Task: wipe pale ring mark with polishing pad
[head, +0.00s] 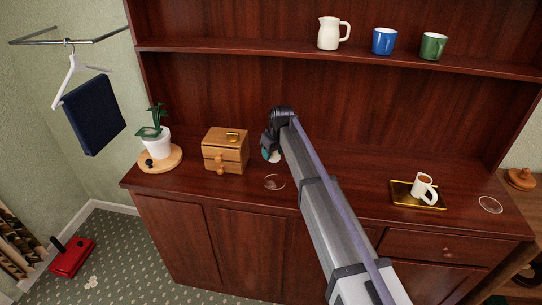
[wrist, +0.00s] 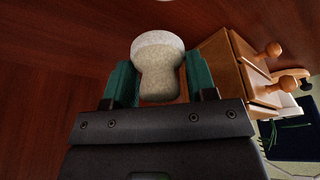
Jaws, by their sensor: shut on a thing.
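My gripper (head: 268,152) is over the sideboard top, just right of the small wooden drawer box. In the wrist view its teal fingers are shut on the polishing pad (wrist: 158,62), a pale, speckled, rounded piece with a narrower grip part. In the head view only a small pale bit of the pad (head: 275,157) shows below the fingers. A pale ring mark (head: 275,182) lies on the sideboard, nearer the front edge than the pad. Another pale ring (head: 490,204) lies at the far right. Whether the pad touches the wood is unclear.
The drawer box (head: 226,150) stands close left of my gripper, its knobs facing front. A potted plant (head: 154,137) stands on a round board (head: 174,161) farther left. Mugs and a jug stand on the shelf (head: 280,51).

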